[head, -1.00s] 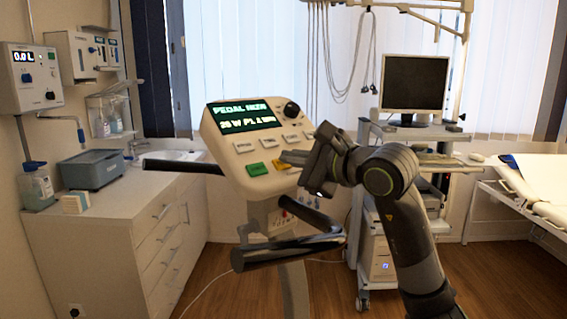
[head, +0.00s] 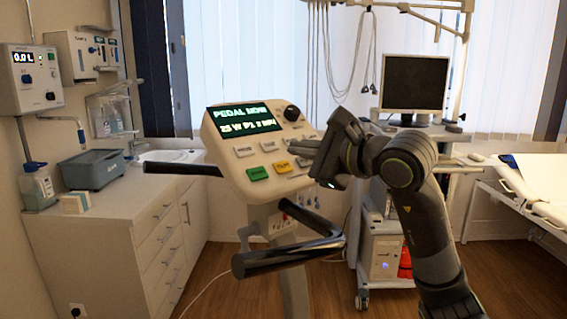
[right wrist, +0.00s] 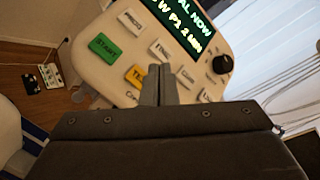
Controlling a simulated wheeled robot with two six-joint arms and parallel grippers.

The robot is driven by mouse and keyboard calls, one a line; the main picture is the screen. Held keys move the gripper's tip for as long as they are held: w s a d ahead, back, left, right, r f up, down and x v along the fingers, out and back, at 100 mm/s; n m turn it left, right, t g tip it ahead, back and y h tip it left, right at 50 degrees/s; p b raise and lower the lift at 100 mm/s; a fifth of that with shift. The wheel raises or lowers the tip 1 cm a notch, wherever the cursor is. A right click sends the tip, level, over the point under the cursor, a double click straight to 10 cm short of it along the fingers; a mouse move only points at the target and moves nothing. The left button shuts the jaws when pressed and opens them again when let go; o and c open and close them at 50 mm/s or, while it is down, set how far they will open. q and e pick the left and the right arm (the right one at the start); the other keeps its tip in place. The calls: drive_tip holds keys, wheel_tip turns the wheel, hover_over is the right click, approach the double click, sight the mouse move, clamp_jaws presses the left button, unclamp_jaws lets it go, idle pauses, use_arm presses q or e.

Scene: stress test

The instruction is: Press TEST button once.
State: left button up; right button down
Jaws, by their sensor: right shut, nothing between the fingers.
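The console (head: 232,143) is a beige tilted panel with a lit screen (head: 245,118) reading "PEDAL NOW" and a line starting "25 W P1". The yellow TEST button (head: 282,167) is in its lower row, right of the green START button (head: 258,173). In the right wrist view the yellow button (right wrist: 137,75) is partly covered by my fingertips, its label cut to "TE". My right gripper (head: 299,147) is shut and empty, at the panel's right side, above and right of the yellow button. Whether the fingertips touch the panel is unclear. My left gripper is not in view.
Several white buttons (head: 244,151) and a black knob (head: 291,112) share the panel. Black handlebars (head: 290,255) stick out below it. A counter (head: 110,210) stands at left, a monitor cart (head: 413,88) behind at right, a bed (head: 530,185) at far right.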

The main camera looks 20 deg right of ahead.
drive_tip(key=shift+s+d+r+p, duration=0.2)
drive_tip(key=shift+s+r, duration=0.15)
drive_tip(key=shift+r, duration=0.2)
drive_tip(key=shift+s+d+r+p, duration=0.1)
drive_tip(key=shift+s+d+r, duration=0.05)
drive_tip(key=shift+s+r, duration=0.3)
drive_tip(key=shift+w+r, duration=0.1)
drive_tip(key=s+d+r+p, duration=0.1)
drive_tip(key=s+r+p, duration=0.1)
drive_tip(key=s+r, duration=0.2)
drive_tip(key=shift+d+r, duration=0.35)
drive_tip(key=shift+r, duration=0.35)
